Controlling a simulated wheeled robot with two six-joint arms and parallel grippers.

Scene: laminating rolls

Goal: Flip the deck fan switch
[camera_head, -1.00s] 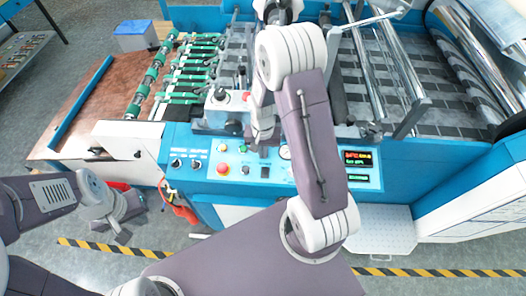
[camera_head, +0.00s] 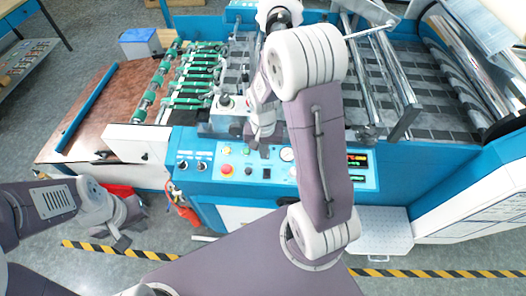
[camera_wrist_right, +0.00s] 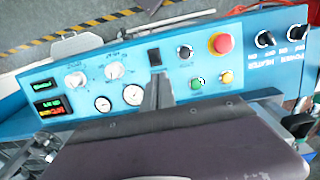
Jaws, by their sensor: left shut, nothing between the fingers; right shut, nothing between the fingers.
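The blue control panel (camera_head: 205,160) runs along the machine's front. A black rocker switch (camera_head: 266,173) sits on it, the likely deck fan switch; its label cannot be read. It also shows in the right wrist view (camera_wrist_right: 155,57). My right gripper (camera_head: 262,148) is shut and empty, fingers pointing at the panel. In the right wrist view its dark fingertips (camera_wrist_right: 159,86) are just below the rocker in the picture; contact cannot be told. The rocker's position is unclear. My left gripper (camera_head: 120,240) is shut and empty, low over the floor at the left.
Two black knobs (camera_wrist_right: 265,39) sit further off. Green rollers (camera_head: 196,84) lie behind the panel.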

